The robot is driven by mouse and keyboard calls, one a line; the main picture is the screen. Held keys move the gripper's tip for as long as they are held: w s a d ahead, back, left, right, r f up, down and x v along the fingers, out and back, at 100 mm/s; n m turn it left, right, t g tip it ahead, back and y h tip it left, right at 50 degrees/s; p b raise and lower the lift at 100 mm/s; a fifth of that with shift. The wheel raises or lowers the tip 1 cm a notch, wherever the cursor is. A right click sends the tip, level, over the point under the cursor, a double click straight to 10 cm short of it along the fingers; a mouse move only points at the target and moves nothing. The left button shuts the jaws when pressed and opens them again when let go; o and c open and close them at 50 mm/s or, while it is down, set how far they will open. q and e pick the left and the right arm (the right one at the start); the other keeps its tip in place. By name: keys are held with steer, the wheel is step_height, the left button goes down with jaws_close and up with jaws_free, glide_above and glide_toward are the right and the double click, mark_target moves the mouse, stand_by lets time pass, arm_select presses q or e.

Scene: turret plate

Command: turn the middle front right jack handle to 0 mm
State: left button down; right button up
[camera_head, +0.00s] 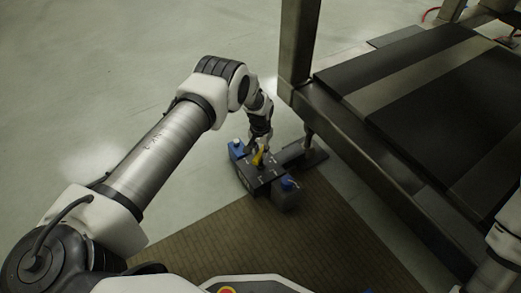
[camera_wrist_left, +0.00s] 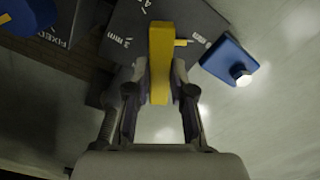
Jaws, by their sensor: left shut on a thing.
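The jack is a dark box (camera_head: 268,176) on the floor beside the frame's leg. Its yellow handle (camera_head: 258,157) is on the top, and my left gripper (camera_head: 260,143) is over it from above. In the left wrist view the yellow handle (camera_wrist_left: 161,50) stands between the two fingers of my left gripper (camera_wrist_left: 160,98), which is shut on it. White lettering, including "3 mm", shows on the dark top plate (camera_wrist_left: 125,28) beside the handle. My right gripper is not in view; only a part of my right arm shows at the right edge.
A dark metal frame (camera_head: 375,165) with a black platform rises close on the right. A brown mat (camera_head: 250,235) lies in front. The pale floor at left is clear.

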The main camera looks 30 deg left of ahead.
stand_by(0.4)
arm_select(q)
steer(key=c, duration=1)
jaws_free()
step_height(320, 180, up, 12)
steer(key=shift+s, duration=0.15)
